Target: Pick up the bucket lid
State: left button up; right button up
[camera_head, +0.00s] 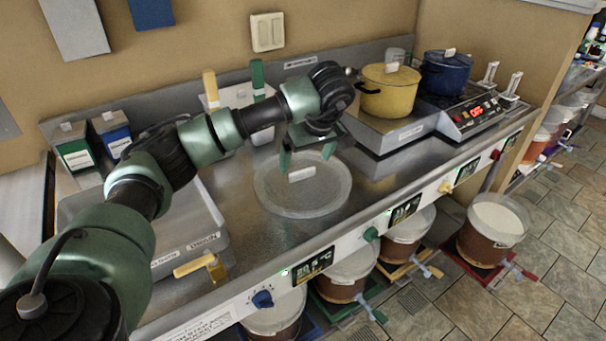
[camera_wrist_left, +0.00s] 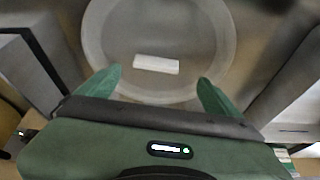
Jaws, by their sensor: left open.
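A translucent round bucket lid (camera_head: 318,199) with a white block-like handle (camera_head: 301,174) lies flat on the steel counter. It also shows in the left wrist view, with the lid (camera_wrist_left: 112,45) beyond my fingers and its white handle (camera_wrist_left: 156,64) between and just past the fingertips. My left gripper (camera_head: 306,160) is open and empty, at the lid's back edge in the head view. Its green fingers also show in the left wrist view (camera_wrist_left: 158,82). I cannot tell the exact height of the fingers over the lid. My right gripper is not in view.
A grey tray (camera_head: 190,247) with a yellow-handled tool is left of the lid. Bare counter lies around the lid's front.

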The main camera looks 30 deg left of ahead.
aim_at(303, 171)
pick_arm(q)
jog(key=x, duration=0.3)
jog(key=p+x, duration=0.1)
jog(key=x, duration=0.2)
jog(key=shift+w, duration=0.25)
jog(key=shift+f, duration=0.1)
jog(key=c, duration=1.4)
jog(key=shift+c, duration=1)
jog(key=shift+w, duration=0.1)
